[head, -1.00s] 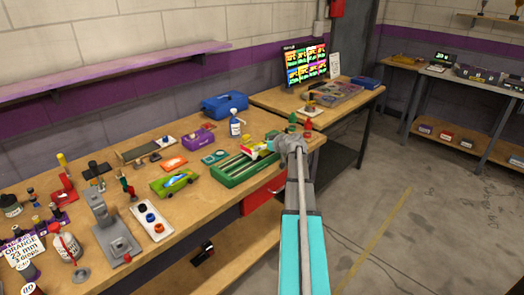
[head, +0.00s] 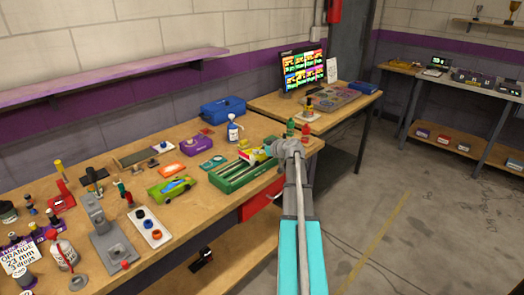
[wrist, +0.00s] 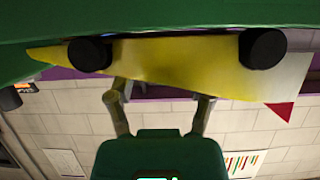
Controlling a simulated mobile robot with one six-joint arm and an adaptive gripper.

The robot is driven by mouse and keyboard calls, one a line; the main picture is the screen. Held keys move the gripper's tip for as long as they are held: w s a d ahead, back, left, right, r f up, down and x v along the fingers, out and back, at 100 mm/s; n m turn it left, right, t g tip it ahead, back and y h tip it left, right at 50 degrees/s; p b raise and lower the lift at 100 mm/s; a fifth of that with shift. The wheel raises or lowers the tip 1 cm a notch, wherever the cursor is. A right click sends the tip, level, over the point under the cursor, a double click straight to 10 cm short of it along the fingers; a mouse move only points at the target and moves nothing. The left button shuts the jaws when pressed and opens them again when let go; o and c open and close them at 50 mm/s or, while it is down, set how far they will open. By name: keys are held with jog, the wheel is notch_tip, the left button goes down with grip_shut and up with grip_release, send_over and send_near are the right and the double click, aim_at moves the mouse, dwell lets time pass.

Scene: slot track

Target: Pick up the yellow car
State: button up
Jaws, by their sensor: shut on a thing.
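The yellow car (head: 255,154) is at the far right end of the green tray (head: 236,181), beside the tip of my arm. In the wrist view the yellow car (wrist: 175,62) spans the frame, with two black wheels and a white end bearing a red triangle. My gripper (wrist: 160,90) is shut on the car, one finger at each side of its middle. A green surface lies against the wheel side in that view. I cannot tell whether the car still touches the tray. In the head view my gripper (head: 280,149) is largely hidden by my own arm.
A green car (head: 171,189), a purple box (head: 196,145) and a white bottle (head: 233,130) stand left of the tray. Red and green bottles (head: 305,130) stand close beyond my gripper. A blue toolbox (head: 223,109) is behind. The bench's front edge is near.

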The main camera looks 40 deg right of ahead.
jog(key=shift+r+p, duration=1.3)
jog(key=shift+r, duration=0.1)
jog(key=s+a+r+p, duration=0.1)
jog(key=s+r+p, duration=0.9)
jog(key=s, duration=0.4)
jog(key=shift+r, duration=0.1)
